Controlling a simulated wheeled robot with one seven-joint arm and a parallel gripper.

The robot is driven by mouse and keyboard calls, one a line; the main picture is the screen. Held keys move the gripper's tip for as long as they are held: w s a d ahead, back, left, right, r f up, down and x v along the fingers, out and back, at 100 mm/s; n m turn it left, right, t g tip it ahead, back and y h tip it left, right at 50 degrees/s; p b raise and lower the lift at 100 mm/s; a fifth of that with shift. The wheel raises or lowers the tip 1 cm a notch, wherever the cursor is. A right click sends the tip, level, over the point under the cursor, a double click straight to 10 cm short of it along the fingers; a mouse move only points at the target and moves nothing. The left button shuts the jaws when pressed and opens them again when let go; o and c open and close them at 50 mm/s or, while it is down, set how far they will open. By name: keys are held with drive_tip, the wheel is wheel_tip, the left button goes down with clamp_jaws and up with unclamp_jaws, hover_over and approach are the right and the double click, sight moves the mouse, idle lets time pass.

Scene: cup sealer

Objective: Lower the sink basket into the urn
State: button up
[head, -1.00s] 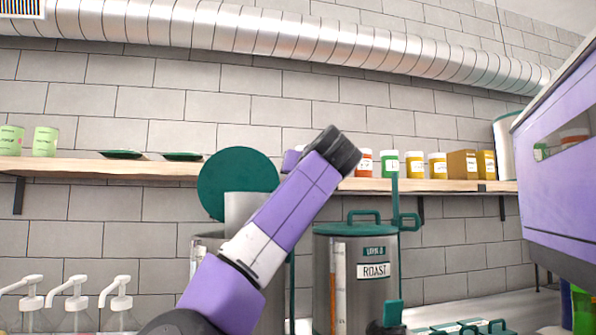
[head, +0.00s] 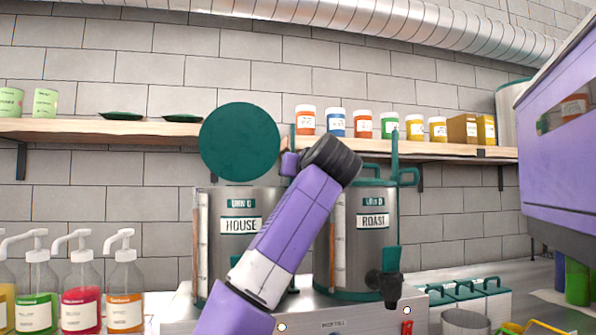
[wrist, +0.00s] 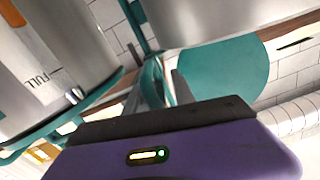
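The HOUSE urn (head: 238,204) stands upright at center left in the head view, its round green lid (head: 240,143) raised. Its top opening cannot be seen into. In the wrist view, which is upside down, the green lid (wrist: 230,70) lies beyond a large metal cylinder (wrist: 245,18). I cannot tell whether that cylinder is the urn or the basket. No sink basket can be made out for certain. My gripper (wrist: 160,88) is beside a thin green loop near the lid; its fingers are mostly hidden. In the head view my arm crosses the urn and hides my fingers.
The ROAST urn (head: 372,240), closed, stands close on the right; its gauge side also shows in the wrist view (wrist: 55,60). A shelf (head: 450,150) with jars runs behind. Pump bottles (head: 80,290) stand at left. A purple machine (head: 570,170) is at right.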

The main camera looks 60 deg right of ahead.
drive_tip(key=shift+s+r, duration=0.1)
drive_tip(key=shift+s, duration=0.05)
drive_tip(key=shift+s+a, duration=0.2)
drive_tip(key=shift+s, duration=0.05)
drive_tip(key=v, duration=0.7)
drive_tip(key=shift+b, duration=0.35)
